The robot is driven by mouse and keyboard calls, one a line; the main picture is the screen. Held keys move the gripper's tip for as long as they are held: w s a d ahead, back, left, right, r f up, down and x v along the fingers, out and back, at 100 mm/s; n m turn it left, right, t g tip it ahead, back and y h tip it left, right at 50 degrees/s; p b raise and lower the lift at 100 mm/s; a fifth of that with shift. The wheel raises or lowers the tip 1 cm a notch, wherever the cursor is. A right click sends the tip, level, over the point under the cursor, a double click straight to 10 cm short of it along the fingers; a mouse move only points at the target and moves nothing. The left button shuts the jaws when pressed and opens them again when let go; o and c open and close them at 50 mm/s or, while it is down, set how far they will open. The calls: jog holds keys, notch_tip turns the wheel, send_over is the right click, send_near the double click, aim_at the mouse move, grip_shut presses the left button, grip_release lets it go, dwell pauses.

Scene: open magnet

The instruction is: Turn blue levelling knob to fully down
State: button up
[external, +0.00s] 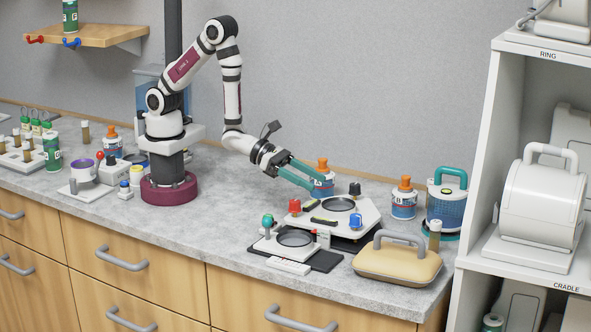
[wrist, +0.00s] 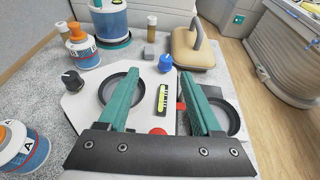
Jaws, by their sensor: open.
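The blue levelling knob (external: 356,221) sits on the front right corner of a white instrument plate (external: 372,212). In the wrist view the blue knob (wrist: 166,62) stands beyond the fingertips, roughly in line with the gap between them. My gripper (external: 318,181) is open and empty, with teal fingers reaching over the back left of the plate. The fingers also show in the wrist view (wrist: 160,77), apart on either side of a yellow-green level vial (wrist: 162,98). The knob's setting cannot be read.
A red knob (external: 295,207) and a black knob (external: 355,189) stand on the same plate. Orange-capped bottles (external: 404,203) and a teal-handled jar (external: 446,208) are behind. A beige handled case (external: 398,264) lies close at the front right. A small teal-knobbed scale (external: 292,238) adjoins the front left.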

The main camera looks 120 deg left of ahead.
jog(key=w+a+r+n+g+y, duration=0.1)
jog(key=w+a+r+n+y, duration=0.5)
jog(key=n, duration=0.6)
jog(key=w+a+r+n+g+y, duration=0.2)
jog(key=w+a+r+n+y, duration=0.4)
jog(key=n+y, duration=0.4)
jog(key=n+g+h, duration=0.9)
jog(key=n+h, duration=0.4)
jog(key=n, duration=1.5)
send_near(355, 216)
jog(key=x, duration=0.8)
jog(key=shift+a+f, duration=0.15)
jog(key=shift+f, duration=0.25)
grip_shut()
